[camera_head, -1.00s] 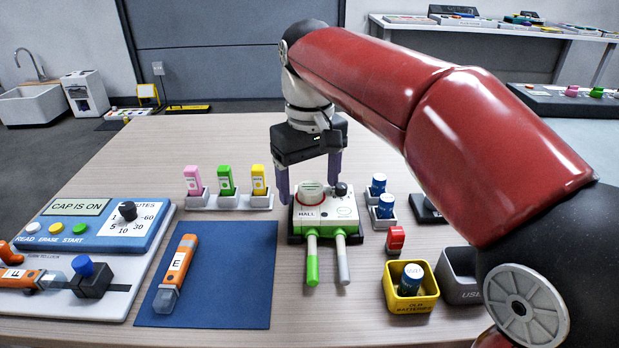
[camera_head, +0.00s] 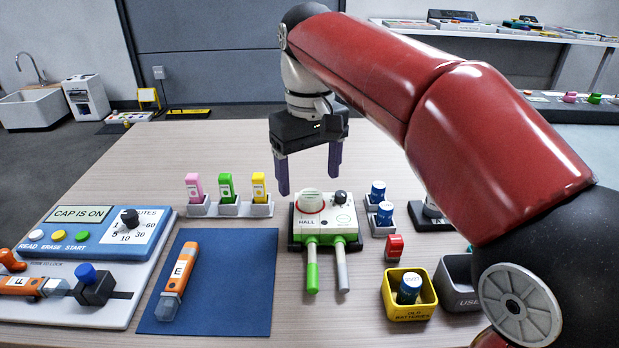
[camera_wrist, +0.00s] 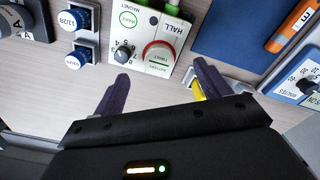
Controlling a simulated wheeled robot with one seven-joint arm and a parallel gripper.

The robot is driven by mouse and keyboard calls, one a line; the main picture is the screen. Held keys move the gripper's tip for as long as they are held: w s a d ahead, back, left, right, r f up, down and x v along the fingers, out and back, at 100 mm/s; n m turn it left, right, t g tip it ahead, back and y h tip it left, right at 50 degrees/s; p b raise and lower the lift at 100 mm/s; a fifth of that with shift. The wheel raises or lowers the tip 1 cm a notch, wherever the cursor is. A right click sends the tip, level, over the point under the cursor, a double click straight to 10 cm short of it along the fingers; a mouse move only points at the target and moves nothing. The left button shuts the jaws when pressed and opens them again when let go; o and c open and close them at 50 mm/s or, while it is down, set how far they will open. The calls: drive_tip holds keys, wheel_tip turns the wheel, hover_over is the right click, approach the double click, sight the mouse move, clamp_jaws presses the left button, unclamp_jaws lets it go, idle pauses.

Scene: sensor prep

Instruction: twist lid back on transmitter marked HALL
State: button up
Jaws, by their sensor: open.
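The white transmitter marked HALL (camera_head: 341,221) stands at mid-table on a dark base, with a green and a grey probe pointing toward me. It also shows in the wrist view (camera_wrist: 166,32). Its round pale lid (camera_head: 310,203) sits at the red-rimmed battery opening on its left part. The lid also shows in the wrist view (camera_wrist: 158,55); I cannot tell whether it is fully turned. My gripper (camera_head: 309,182) is open and empty, pointing down above and behind the lid. Its fingers (camera_wrist: 160,80) are apart from the lid.
A dark knob (camera_head: 341,197) rises beside the lid. Pink, green and yellow sticks (camera_head: 227,188) stand in holders to the left. Blue batteries (camera_head: 385,212) stand at right, with a yellow old-batteries bin (camera_head: 424,310) in front. A blue mat (camera_head: 240,290) lies front left.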

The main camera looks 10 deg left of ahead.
drive_tip(key=shift+r, duration=1.75)
